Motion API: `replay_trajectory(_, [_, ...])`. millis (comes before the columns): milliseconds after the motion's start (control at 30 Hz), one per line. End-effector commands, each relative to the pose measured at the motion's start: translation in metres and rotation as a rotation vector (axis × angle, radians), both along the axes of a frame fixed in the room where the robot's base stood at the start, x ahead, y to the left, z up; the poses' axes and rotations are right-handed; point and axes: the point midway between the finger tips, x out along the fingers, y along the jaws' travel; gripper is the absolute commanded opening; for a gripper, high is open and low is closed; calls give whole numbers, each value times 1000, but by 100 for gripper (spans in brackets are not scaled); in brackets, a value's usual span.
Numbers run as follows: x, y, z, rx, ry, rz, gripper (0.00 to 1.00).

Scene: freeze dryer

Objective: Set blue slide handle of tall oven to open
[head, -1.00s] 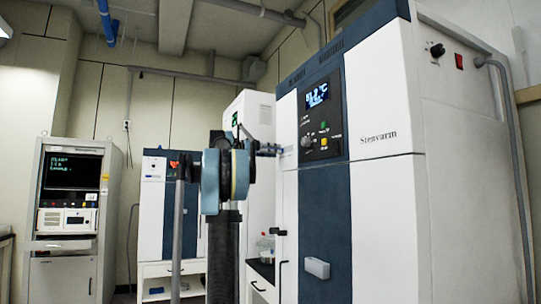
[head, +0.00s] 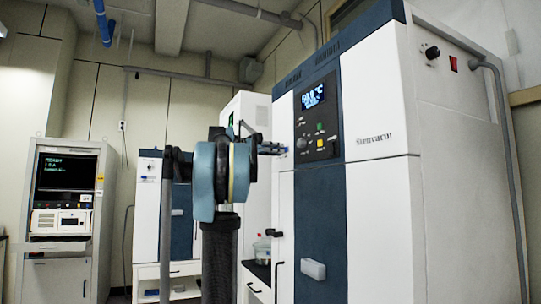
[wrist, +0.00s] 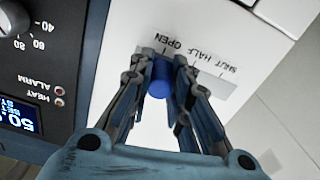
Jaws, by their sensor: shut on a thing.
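The tall oven (head: 380,210), white with dark blue panels, stands at the right in the head view. Its blue slide handle (wrist: 158,80) is a round blue knob in the wrist view, on a white plate (wrist: 130,32) marked OPEN, HALF and SHUT. The knob sits at the OPEN end of the row of marks. My gripper (wrist: 160,72) is shut on the knob, with one finger on each side. In the head view my gripper (head: 285,149) is at the oven's front left of the control panel, and the knob cannot be made out there.
A dial (wrist: 10,18), alarm and heat lamps and a lit display (wrist: 20,115) are beside the plate. A smaller white and blue oven (head: 150,205) stands behind my arm. An instrument rack (head: 65,220) is at the far left.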

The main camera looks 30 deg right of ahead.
Motion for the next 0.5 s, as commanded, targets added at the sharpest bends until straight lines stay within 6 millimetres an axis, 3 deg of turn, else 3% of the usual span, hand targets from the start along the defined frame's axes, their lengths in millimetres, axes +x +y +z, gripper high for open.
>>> replay_trajectory(367, [-6, 0, -1, 2, -1, -2, 0])
replay_trajectory(400, [-6, 0, -1, 2, -1, -2, 20])
replay_trajectory(500, [-6, 0, -1, 2, -1, -2, 40])
